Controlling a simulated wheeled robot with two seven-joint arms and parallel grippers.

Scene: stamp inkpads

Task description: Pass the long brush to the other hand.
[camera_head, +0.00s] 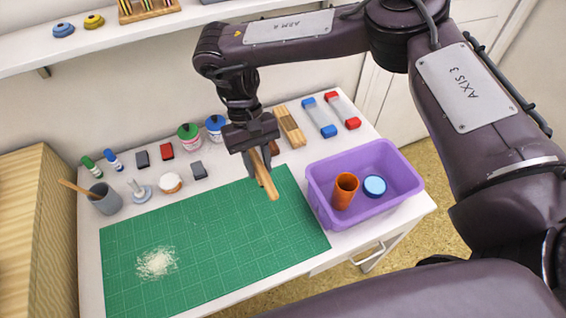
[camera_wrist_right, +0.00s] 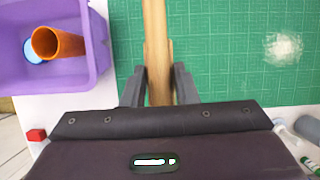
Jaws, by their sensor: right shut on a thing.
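The long brush (camera_head: 268,184) is a wooden stick held in my right gripper (camera_head: 259,165), above the green cutting mat (camera_head: 220,235). In the right wrist view the brush (camera_wrist_right: 156,40) runs straight up from between the two dark fingers of my right gripper (camera_wrist_right: 159,84), which are closed on it. The brush's upper part is hidden by the gripper in the head view, and its far end is out of the right wrist view. My left gripper shows in neither view.
A purple bin (camera_head: 325,205) with an orange cup (camera_head: 345,190) and a blue lid (camera_head: 375,186) stands right of the mat. A grey cup (camera_head: 105,200), bottles and small blocks line the table's back. White shavings (camera_head: 157,263) lie on the mat; its middle is clear.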

